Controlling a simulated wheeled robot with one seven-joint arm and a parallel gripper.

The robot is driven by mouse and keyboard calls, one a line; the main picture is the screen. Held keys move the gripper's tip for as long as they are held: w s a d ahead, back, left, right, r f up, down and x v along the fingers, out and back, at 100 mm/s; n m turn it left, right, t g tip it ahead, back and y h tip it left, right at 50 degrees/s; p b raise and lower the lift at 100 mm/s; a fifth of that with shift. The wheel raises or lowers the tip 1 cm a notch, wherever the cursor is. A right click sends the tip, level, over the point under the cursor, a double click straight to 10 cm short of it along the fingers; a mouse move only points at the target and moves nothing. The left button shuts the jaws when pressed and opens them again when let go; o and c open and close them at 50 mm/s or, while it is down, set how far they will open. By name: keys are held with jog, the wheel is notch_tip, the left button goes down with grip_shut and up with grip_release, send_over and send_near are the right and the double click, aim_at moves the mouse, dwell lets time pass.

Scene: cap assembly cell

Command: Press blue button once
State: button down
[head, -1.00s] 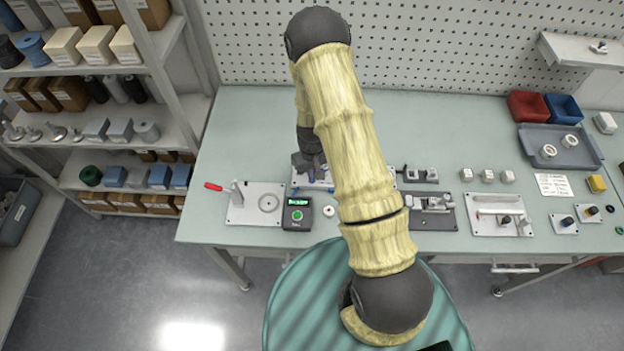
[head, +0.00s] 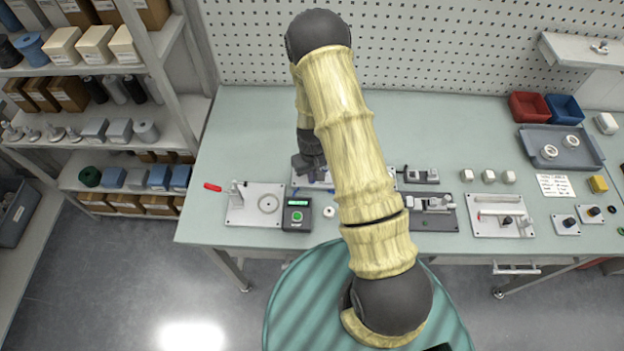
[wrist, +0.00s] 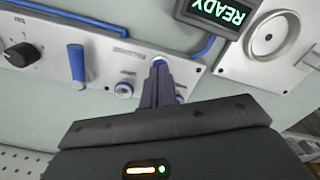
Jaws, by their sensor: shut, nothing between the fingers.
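The blue button (wrist: 158,61) shows as a small blue edge on a light panel (wrist: 40,72) in the wrist view. The dark fingers of my gripper (wrist: 160,76) are shut and empty, with their tips at the button and covering most of it. I cannot tell whether they touch or press it. In the head view my gripper (head: 307,168) is over the left part of the same panel (head: 322,183), and my arm hides much of the panel. The button is not visible there.
A blue lever (wrist: 76,62), a black knob (wrist: 21,54) and a blue tube (wrist: 110,20) are near the fingers. A display box (wrist: 220,18) reads READY. A plate with a round seat (head: 250,208) and a slide fixture (head: 432,215) stand on the bench.

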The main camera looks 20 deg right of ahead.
jog(key=shift+r+p, duration=1.8)
jog(key=shift+r, duration=1.25)
jog(key=s+r+m+t+b, duration=0.1)
jog(key=s+r+b, duration=0.2)
jog(key=s+r, duration=0.4)
jog(key=s+r+m+t+b, duration=0.1)
jog(key=s+r+b, duration=0.2)
jog(key=s+r, duration=0.4)
notch_tip(320, 180, up, 5)
jog(key=shift+s+r+t+b, duration=0.1)
jog(key=shift+s+t+b, duration=0.1)
jog(key=shift+t+b, duration=0.15)
